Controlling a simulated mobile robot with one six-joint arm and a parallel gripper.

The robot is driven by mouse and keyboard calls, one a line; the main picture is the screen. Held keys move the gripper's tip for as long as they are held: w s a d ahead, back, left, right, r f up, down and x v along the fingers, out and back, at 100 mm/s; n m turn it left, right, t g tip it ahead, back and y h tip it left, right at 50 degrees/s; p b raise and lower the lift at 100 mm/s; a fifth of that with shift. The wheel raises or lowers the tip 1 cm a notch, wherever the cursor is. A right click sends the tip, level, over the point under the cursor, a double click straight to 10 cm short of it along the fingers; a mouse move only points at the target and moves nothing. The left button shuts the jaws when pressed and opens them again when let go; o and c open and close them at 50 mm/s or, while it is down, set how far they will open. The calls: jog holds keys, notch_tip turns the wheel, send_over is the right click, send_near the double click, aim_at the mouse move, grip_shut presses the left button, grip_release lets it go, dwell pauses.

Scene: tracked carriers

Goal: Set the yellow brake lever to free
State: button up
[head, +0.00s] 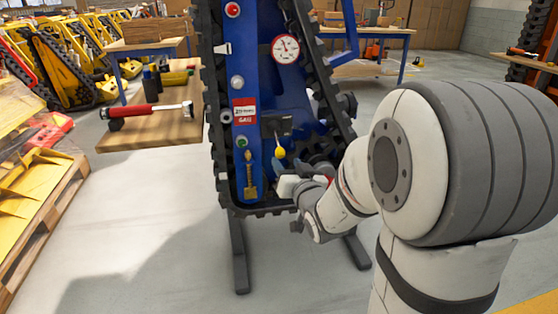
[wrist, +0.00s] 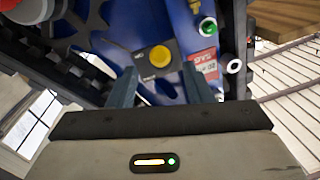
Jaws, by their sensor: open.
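The yellow brake lever shows in the head view as a yellow knob (head: 279,151) on a dark plate (head: 284,126), low on the blue tracked carrier. In the wrist view the round yellow knob (wrist: 160,57) faces me, in front of the dark plate (wrist: 146,67). My gripper (head: 283,184) is just below and right of the knob in the head view. In the wrist view its two fingers (wrist: 162,87) are apart and empty, with the knob beyond them and lined up with the gap. I see no contact. Any lever shaft is hidden behind the knob, and the setting marks are unreadable.
A red label plate (head: 244,112), a green button (head: 241,142) and a brass-coloured fitting (head: 250,176) sit left of the lever. A gauge (head: 286,48) is above. Black tracks (head: 218,110) edge the panel. A wooden table (head: 165,134) with a red-handled tool stands left.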

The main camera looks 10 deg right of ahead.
aim_at(282, 156)
jog(key=w, duration=0.2)
jog(key=w+b, duration=0.1)
jog(key=w, duration=0.3)
jog(key=shift+w+a, duration=0.4)
jog(key=shift+c, duration=0.5)
grip_shut()
